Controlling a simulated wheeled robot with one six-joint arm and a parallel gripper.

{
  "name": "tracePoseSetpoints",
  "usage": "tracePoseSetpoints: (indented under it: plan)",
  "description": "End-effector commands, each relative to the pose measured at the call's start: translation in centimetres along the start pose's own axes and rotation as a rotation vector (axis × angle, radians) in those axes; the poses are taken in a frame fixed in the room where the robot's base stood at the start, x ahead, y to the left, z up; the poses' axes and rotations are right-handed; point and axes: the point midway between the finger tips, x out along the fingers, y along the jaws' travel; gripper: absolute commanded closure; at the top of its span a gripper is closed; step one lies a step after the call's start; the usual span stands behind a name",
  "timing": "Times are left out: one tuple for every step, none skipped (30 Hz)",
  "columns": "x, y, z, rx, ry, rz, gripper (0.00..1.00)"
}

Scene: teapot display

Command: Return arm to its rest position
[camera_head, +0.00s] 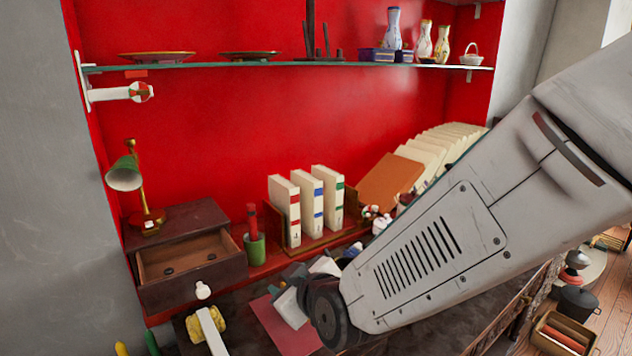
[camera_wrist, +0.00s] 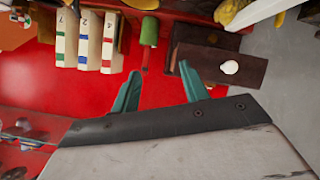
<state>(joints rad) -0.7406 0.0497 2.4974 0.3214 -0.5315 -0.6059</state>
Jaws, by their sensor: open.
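My arm (camera_head: 430,260) reaches in from the right of the head view, down to the left over the front of the dark counter. My gripper (camera_wrist: 159,67) shows in the wrist view with its two teal fingers spread apart and nothing between them. The red wall fills the space beyond the fingers. In the head view the fingers cannot be made out clearly near the dark wrist joint. The green cup (camera_wrist: 149,31) shows beyond the gap between the fingers in the wrist view, apart from them.
An open drawer box (camera_head: 190,255) stands left with a green lamp (camera_head: 125,175). Several white books (camera_head: 305,210) stand behind my wrist. A glass shelf (camera_head: 290,66) with plates and vases runs above. A black pot (camera_head: 578,300) and wooden crate (camera_head: 562,335) are lower right.

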Motion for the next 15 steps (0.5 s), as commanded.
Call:
tracePoseSetpoints:
  plan:
    - [-1.5, 2.6, 0.5, 0.058, -0.055, -0.004, 0.55]
    - [-2.4, 3.7, 1.0, 0.092, -0.095, -0.013, 0.55]
    - [-3.8, 5.0, 1.8, 0.137, -0.152, -0.024, 0.55]
    - [-4.9, 6.1, 2.4, 0.172, -0.193, -0.030, 0.55]
    - [-6.2, 7.0, 3.1, 0.206, -0.236, -0.034, 0.55]
    - [-7.9, 8.1, 4.0, 0.251, -0.295, -0.037, 0.55]
    - [-9.3, 8.9, 4.7, 0.286, -0.338, -0.037, 0.55]
    - [-10.8, 9.7, 5.4, 0.320, -0.384, -0.036, 0.55]
    - [-12.9, 10.5, 6.5, 0.368, -0.444, -0.030, 0.55]
    - [-14.6, 11.1, 7.2, 0.403, -0.491, -0.025, 0.55]
    - [-16.3, 11.6, 8.0, 0.440, -0.538, -0.017, 0.55]
    - [-18.7, 12.1, 9.0, 0.489, -0.600, -0.004, 0.55]
    - [-20.5, 12.3, 9.8, 0.526, -0.647, 0.007, 0.55]
    - [-22.2, 12.5, 10.5, 0.562, -0.692, 0.020, 0.55]
    - [-24.5, 12.6, 11.3, 0.609, -0.749, 0.037, 0.55]
